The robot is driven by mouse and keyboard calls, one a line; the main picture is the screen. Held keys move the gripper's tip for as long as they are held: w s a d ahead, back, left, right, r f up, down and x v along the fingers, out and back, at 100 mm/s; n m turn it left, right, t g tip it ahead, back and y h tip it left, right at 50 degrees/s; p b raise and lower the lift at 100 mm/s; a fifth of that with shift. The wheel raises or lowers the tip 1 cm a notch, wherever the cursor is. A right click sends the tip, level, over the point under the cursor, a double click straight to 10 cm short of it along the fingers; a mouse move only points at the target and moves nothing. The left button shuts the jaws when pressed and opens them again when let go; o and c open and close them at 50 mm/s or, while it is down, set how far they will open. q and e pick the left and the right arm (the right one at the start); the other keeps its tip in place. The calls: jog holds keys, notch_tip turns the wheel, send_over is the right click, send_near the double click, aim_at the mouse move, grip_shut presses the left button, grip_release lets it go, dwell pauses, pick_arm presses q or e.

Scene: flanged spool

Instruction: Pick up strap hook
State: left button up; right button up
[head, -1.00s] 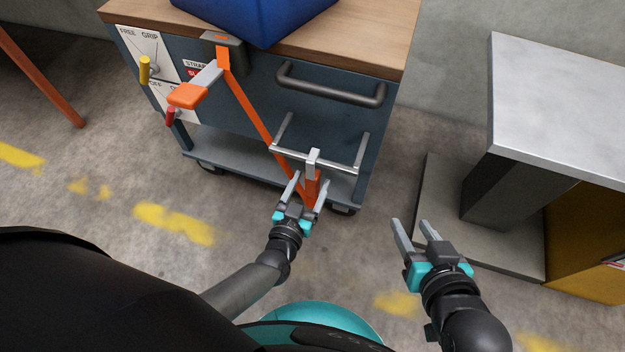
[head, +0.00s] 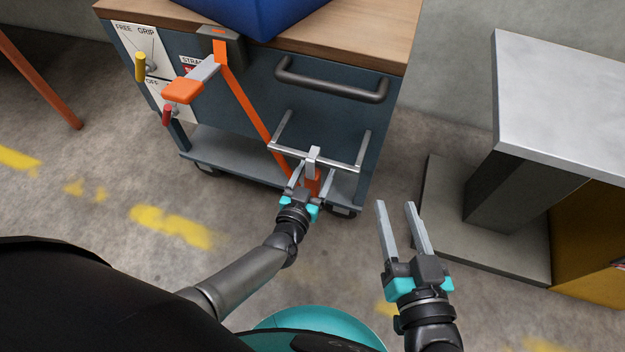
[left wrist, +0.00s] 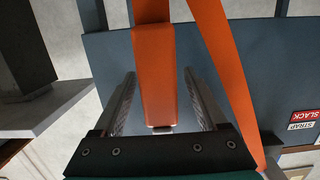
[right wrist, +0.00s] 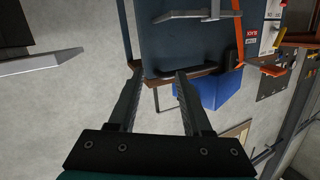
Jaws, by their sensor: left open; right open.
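The strap hook has a grey metal hook (head: 313,158) over the silver rail (head: 340,163) on the cart's front. Its orange body (head: 312,187) hangs below the rail, where the orange strap (head: 248,105) meets it. My left gripper (head: 310,182) is open, its fingers on either side of the orange body. In the left wrist view, the orange body (left wrist: 154,75) stands between the two open fingers (left wrist: 158,95), with a gap on each side. My right gripper (head: 396,204) is open and empty, to the right of the cart; it also shows in the right wrist view (right wrist: 158,75).
An orange ratchet handle (head: 182,91) and yellow (head: 140,67) and red (head: 167,115) levers stick out at the cart's left. A dark drawer handle (head: 330,82) is above the rail. A blue bin (head: 255,12) sits on the wooden top. A grey table (head: 570,100) stands at right.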

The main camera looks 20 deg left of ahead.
pick_arm(q)
jog(key=shift+w+f, duration=0.1)
jog(key=shift+w, duration=0.5)
grip_shut()
dwell(0.3)
